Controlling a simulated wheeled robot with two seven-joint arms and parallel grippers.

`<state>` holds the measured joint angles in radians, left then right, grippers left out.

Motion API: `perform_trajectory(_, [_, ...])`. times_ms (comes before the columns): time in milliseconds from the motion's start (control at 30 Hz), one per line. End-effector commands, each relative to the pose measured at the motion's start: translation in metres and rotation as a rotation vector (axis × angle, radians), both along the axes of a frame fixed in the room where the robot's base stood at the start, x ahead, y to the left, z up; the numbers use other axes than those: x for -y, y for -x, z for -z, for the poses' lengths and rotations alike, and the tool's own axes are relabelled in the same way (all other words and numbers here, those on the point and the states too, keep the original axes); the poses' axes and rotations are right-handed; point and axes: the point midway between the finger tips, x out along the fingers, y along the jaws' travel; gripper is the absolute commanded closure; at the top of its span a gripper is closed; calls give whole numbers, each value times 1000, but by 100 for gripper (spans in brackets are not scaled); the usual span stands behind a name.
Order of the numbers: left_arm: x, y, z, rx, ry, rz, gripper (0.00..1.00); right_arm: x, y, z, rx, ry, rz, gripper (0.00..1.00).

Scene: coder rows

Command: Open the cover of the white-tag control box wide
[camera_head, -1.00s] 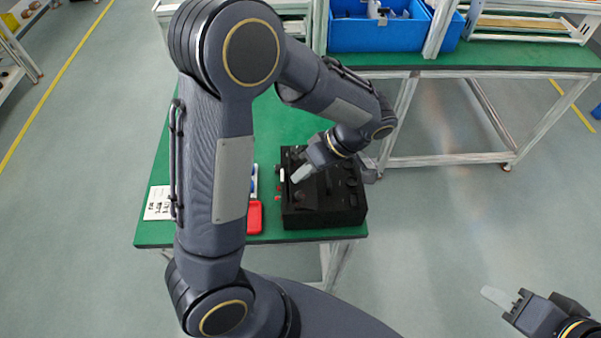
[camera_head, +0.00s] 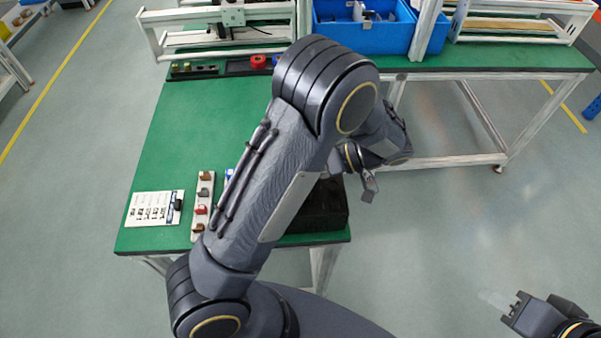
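A black control box (camera_head: 326,208) stands near the front right of the green table. My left arm hides most of it, and its cover and any white tag cannot be made out. My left gripper (camera_head: 370,188) is just right of the box's upper right part, pointing down; its fingers are small and partly hidden, so I cannot tell whether they are apart or touching the box. My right gripper (camera_head: 496,300) is at the lower right over the floor, far from the box, with a pale fingertip showing; its opening is unclear.
A printed sheet (camera_head: 153,208) and a white strip with several coloured parts (camera_head: 203,204) lie on the green table (camera_head: 165,150) left of my arm. A blue bin (camera_head: 362,36) stands on the back table. The floor right of the box is clear.

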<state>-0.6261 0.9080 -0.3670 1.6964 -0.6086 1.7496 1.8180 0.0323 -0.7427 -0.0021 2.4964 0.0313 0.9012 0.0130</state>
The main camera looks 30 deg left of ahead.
Motion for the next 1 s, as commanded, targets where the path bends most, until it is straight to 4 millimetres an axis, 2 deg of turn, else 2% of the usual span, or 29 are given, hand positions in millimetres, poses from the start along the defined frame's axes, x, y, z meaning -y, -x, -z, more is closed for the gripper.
perform_trajectory(333, [0,-1,0,2,-1,3,100,0,0,0,0,0,0,62])
perform_trajectory(367, [0,-1,0,2,-1,3,82,0,0,0,0,0,0,62])
perform_trajectory(500, [0,-1,0,1,-1,2,64,0,0,0,0,0,0,62])
perform_trajectory(1000, [0,0,2,0,2,1,64,0,0,0,0,0,0,62])
